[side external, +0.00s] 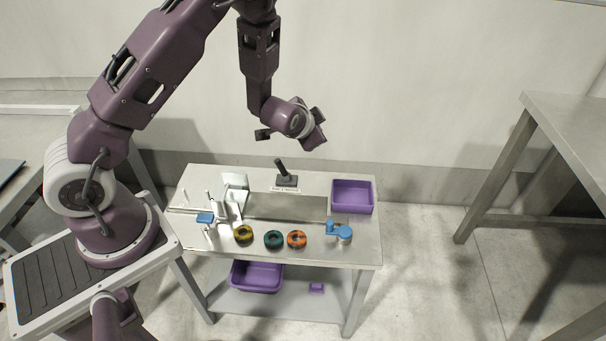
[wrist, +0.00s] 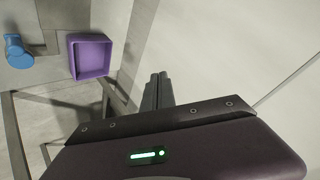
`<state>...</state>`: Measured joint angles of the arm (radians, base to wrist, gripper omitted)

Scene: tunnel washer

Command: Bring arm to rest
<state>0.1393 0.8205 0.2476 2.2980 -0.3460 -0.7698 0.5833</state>
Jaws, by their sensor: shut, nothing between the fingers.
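My arm reaches over the metal table (side external: 350,250) from the left in the side external view. My gripper (side external: 263,134) is high above the table's back part, apart from everything on it. In the wrist view my gripper (wrist: 158,90) shows its two fingers side by side, shut with nothing between them. The gripper body carries a lit green bar.
A purple bin (side external: 353,196) stands at the table's right; it also shows in the wrist view (wrist: 90,56). A blue-topped item (side external: 343,233), yellow (side external: 244,233), teal (side external: 273,239) and orange rings (side external: 297,239) and a black lever (side external: 285,176) are below. Air around the gripper is clear.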

